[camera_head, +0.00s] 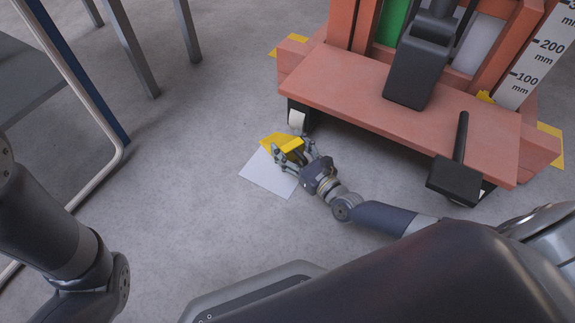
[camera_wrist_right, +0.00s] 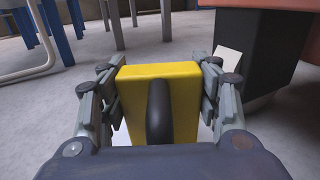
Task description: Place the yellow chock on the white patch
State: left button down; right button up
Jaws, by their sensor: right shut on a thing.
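The yellow chock (camera_head: 278,140) is between the fingers of my right gripper (camera_head: 295,155), over the far edge of the white patch (camera_head: 262,176) on the floor. In the right wrist view the chock (camera_wrist_right: 186,88) fills the middle, with a dark curved handle (camera_wrist_right: 158,112) facing the camera. Fingers of my right gripper (camera_wrist_right: 160,100) press on both its sides. I cannot tell whether the chock touches the floor or hangs a little above it. The near part of the patch is bare. My left arm shows at the left, but its gripper is out of view.
A black pedal (camera_head: 455,182) sticks out in front. A blue and grey metal frame (camera_head: 105,160) stands at the left. The floor between is clear.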

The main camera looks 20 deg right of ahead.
notch_tip(320, 180, down, 6)
jog(key=b, duration=0.4)
jog(key=shift+f, duration=0.15)
jog(key=o, duration=1.6)
jog(key=shift+f, duration=0.1)
